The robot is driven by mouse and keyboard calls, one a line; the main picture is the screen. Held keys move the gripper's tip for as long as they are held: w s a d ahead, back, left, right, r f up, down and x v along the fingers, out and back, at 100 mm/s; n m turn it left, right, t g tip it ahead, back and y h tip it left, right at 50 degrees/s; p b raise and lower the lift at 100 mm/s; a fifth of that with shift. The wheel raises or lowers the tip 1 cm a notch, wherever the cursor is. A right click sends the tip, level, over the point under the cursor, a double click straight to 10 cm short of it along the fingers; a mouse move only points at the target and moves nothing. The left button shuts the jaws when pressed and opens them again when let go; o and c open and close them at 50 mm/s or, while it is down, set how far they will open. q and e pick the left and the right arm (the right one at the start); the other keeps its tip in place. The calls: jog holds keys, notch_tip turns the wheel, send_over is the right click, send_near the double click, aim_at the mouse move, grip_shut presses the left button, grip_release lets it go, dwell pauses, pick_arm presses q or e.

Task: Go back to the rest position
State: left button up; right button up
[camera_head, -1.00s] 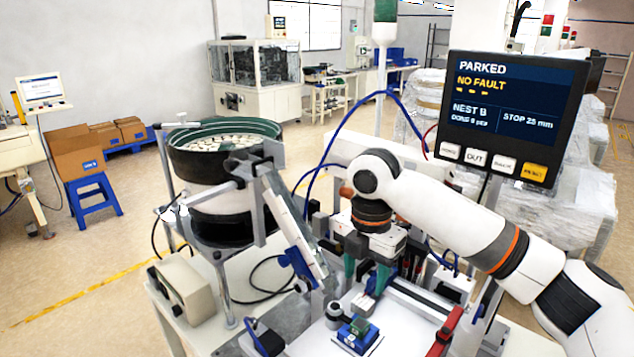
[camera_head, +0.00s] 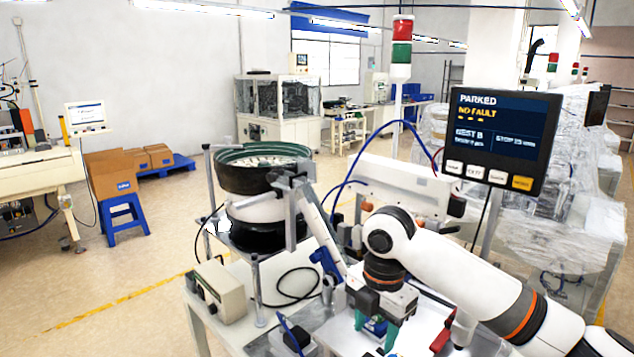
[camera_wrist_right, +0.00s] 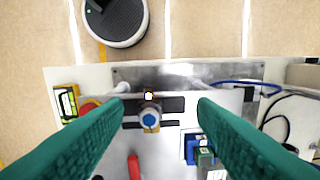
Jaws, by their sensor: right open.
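My right gripper (camera_head: 375,328) hangs fingers down above the front of the machine table, at the end of my white right arm. Its two green fingers stand wide apart in the right wrist view (camera_wrist_right: 160,125), with nothing held between them. Below the fingers, a blue block with a green part on it (camera_wrist_right: 204,155) sits on the table, apart from the fingers. A round blue-topped knob (camera_wrist_right: 150,119) also shows between the fingers. My left gripper is not in view.
The bowl feeder (camera_head: 262,170) stands left of my right arm, with its sloping chute close to the gripper. The control screen (camera_head: 498,135) reads PARKED, NO FAULT. A grey control box (camera_head: 216,290) sits at the table's left. Open floor lies left.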

jog(key=s+a+f+m+t+y, duration=0.1)
jog(key=s+a+f+m+y, duration=0.15)
jog(key=s+f+m, duration=0.5)
jog(key=s+a+f+m+t+y, duration=0.1)
jog(key=s+a+f+m+y, duration=0.3)
jog(key=f, duration=0.6)
jog(key=s+d+f+m+t+h, duration=0.1)
jog(key=s+d+f+m+h, duration=0.2)
jog(key=s+d+m, duration=0.5)
jog(key=s+d+f+m+h, duration=0.2)
jog(key=s+d+m+h, duration=0.25)
jog(key=s+d, duration=0.5)
notch_tip(320, 180, down, 29)
jog(key=g+b, duration=0.1)
jog(key=b, duration=0.2)
pick_arm(q)
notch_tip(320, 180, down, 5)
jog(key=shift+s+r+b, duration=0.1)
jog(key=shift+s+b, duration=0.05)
jog(key=shift+b, duration=0.7)
pick_arm(e)
jog(key=s+d+f+g, duration=0.1)
jog(key=s+d+f, duration=0.1)
jog(key=s+f, duration=1.4)
notch_tip(320, 180, down, 2)
jog(key=shift+s+d+f+y, duration=0.15)
jog(key=shift+s+d+y, duration=0.05)
jog(key=shift+d+y, duration=0.15)
jog(key=shift+c, duration=0.2)
